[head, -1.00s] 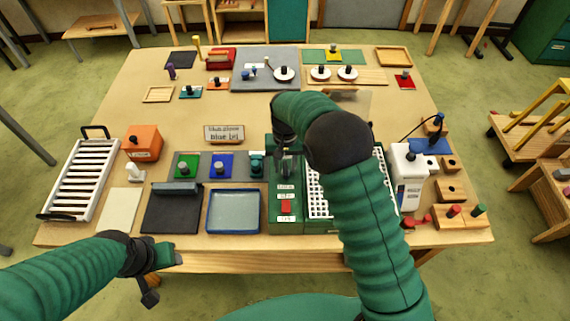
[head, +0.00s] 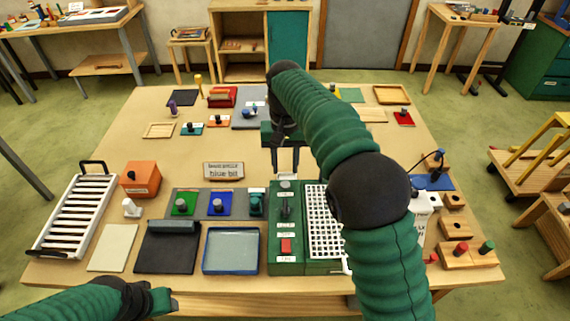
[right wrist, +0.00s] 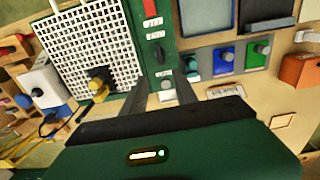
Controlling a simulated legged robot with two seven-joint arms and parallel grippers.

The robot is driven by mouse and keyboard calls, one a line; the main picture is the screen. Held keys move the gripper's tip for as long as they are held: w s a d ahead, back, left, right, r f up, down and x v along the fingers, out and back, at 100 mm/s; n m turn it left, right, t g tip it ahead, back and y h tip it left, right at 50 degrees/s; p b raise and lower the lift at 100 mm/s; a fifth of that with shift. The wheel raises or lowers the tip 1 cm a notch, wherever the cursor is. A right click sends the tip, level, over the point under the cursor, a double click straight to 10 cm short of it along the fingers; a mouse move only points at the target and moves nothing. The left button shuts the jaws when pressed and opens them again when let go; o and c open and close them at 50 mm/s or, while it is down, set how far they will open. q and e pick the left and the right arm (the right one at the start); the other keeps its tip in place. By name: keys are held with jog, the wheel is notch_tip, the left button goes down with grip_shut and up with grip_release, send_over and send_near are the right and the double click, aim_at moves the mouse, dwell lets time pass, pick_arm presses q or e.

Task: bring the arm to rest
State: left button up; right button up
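My right arm reaches in from the lower right in the head view. Its gripper (head: 285,168) points down above the table, just beyond the green control box (head: 285,243), with its two fingers apart and nothing between them. In the right wrist view the fingers (right wrist: 162,88) also stand apart, with the box's end behind them. My left gripper (head: 165,301) is low at the left, in front of the table's front edge.
A white grid (head: 324,222) lies right of the control box, partly behind my right arm. A blue tray (head: 231,250), a dark pad (head: 165,254) and a white rack (head: 73,216) line the front. Bare wood lies at the left middle.

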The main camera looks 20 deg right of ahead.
dwell(0.3)
pick_arm(q)
jog(key=b+x, duration=0.3)
jog(key=shift+s+f, duration=0.2)
jog(key=shift+s, duration=0.15)
pick_arm(e)
jog(key=s+d+f+n+t, duration=0.1)
jog(key=s+f, duration=0.7)
jog(key=s, duration=0.3)
jog(key=s+d+f+n+t, duration=0.1)
jog(key=s+d+f+n, duration=0.1)
jog(key=s+f, duration=0.6)
jog(key=s, duration=0.3)
jog(key=shift+s+f+t, duration=0.15)
jog(key=shift+s+t, duration=0.15)
jog(key=shift+s, duration=0.05)
pick_arm(q)
jog(key=shift+s, duration=0.1)
pick_arm(e)
jog(key=shift+d, duration=0.15)
pick_arm(q)
jog(key=shift+c, duration=0.4)
